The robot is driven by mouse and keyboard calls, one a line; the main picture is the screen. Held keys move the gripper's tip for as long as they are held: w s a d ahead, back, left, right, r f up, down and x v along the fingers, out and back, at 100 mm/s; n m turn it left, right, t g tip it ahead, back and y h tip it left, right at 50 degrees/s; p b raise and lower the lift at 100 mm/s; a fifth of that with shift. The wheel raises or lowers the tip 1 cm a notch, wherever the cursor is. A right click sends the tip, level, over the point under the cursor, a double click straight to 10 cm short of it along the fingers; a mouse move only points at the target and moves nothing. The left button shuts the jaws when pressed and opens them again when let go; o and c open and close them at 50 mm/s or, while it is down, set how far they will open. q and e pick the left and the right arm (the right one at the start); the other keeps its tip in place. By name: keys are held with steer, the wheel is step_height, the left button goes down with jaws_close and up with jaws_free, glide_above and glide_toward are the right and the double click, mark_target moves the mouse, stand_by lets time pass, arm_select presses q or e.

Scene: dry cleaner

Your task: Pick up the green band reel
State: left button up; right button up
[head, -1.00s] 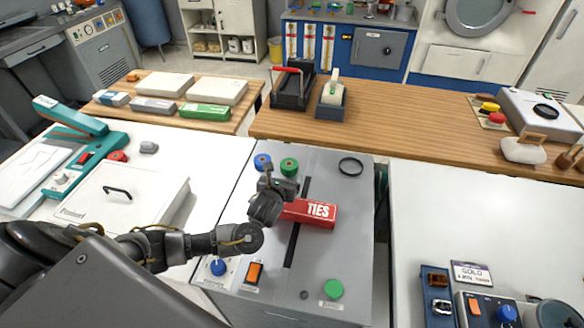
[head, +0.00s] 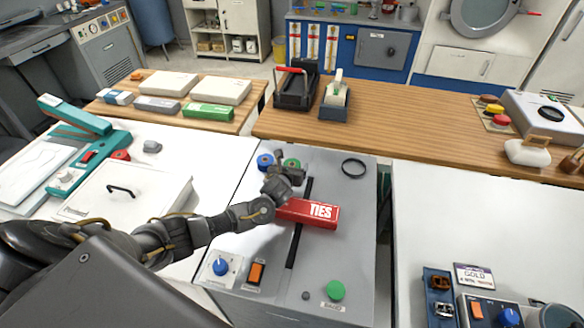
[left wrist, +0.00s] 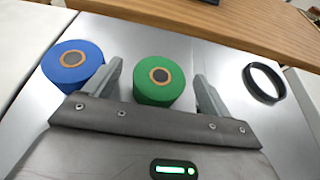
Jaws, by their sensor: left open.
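The green band reel (left wrist: 159,80) stands upright between the two open fingers of my left gripper (left wrist: 160,88) in the left wrist view. In the head view the reel (head: 291,163) is partly hidden behind my left gripper (head: 284,174). A blue reel (left wrist: 72,66) stands just left of the green one, outside the left finger. It also shows in the head view (head: 264,161). My right gripper is not in view.
A red TIES box (head: 309,213) lies on the grey machine top (head: 340,245) beside my left wrist. A black ring (head: 353,168) lies to the right of the reels. A wooden counter (head: 400,120) runs behind, with a tape dispenser (head: 335,98) on it.

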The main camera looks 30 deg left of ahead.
mark_target(291, 160)
arm_select(q)
steer(key=c, duration=1.1)
steer(key=shift+r, duration=0.1)
steer(key=shift+r, duration=0.3)
step_height(291, 160, up, 2)
steer(key=shift+r, duration=0.15)
steer(key=s+a+r+b, duration=0.2)
steer(key=s+a+r, duration=0.4)
steer(key=s+r, duration=0.4)
steer(key=shift+s+a+b, duration=0.3)
steer(key=shift+s+a, duration=0.1)
steer(key=shift+s, duration=0.75)
